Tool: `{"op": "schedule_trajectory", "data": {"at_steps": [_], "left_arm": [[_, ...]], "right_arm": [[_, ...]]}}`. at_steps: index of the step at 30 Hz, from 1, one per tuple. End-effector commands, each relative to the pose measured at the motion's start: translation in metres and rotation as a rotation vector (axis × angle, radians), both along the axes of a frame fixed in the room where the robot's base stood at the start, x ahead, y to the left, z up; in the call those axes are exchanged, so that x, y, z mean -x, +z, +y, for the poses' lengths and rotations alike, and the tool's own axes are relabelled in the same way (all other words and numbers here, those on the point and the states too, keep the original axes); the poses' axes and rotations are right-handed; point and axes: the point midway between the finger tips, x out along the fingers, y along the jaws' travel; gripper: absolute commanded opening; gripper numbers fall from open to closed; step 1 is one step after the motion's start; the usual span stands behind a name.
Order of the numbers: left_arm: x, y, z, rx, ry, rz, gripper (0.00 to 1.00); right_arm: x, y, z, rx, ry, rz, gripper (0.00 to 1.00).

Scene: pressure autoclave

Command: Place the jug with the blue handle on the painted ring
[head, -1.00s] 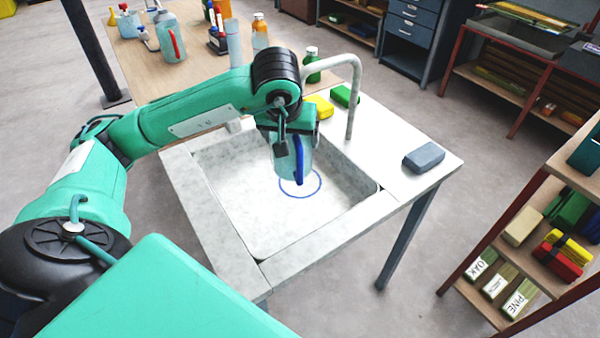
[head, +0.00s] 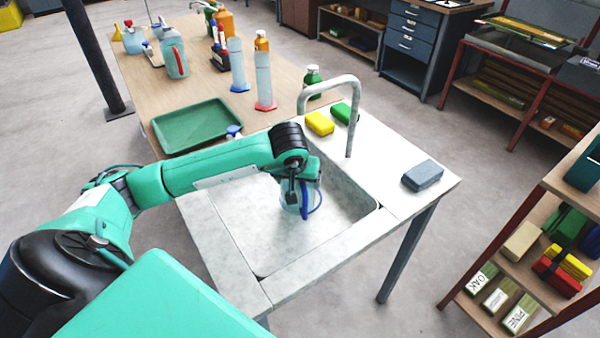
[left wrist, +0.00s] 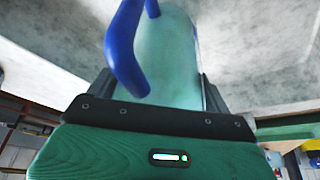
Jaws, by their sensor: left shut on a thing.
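The jug (head: 289,198) is pale and see-through, with a blue handle (head: 318,200) facing right in the head view. My left gripper (head: 300,176) is shut on the jug and holds it low in the sink. In the left wrist view the jug (left wrist: 172,62) stands between the two dark fingers, its handle (left wrist: 126,50) toward the left. The painted ring on the sink floor is mostly or wholly hidden behind the jug and gripper; I cannot tell whether the jug touches the floor. My right gripper is out of view.
The pale sink (head: 250,245) has a curved tap (head: 349,120) at its back. Yellow (head: 320,123) and green (head: 344,113) blocks and a grey-blue block (head: 422,175) lie on its rim. A green tray (head: 196,126) and several vessels, including a red-handled jug (head: 172,60), stand on the wooden table.

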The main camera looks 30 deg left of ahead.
Motion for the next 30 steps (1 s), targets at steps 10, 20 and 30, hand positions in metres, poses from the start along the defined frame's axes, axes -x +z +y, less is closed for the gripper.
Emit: {"op": "schedule_trajectory", "data": {"at_steps": [10,20,30], "left_arm": [[-0.028,-0.009,0.011,0.002,0.0,0.001,0.57],[-0.029,-0.012,0.011,0.0,0.0,-0.001,0.57],[-0.028,-0.014,0.011,0.0,0.0,0.0,1.0]], "right_arm": [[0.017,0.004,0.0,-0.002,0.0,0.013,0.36],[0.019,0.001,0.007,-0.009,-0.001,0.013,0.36],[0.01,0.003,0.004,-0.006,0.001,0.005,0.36]]}}
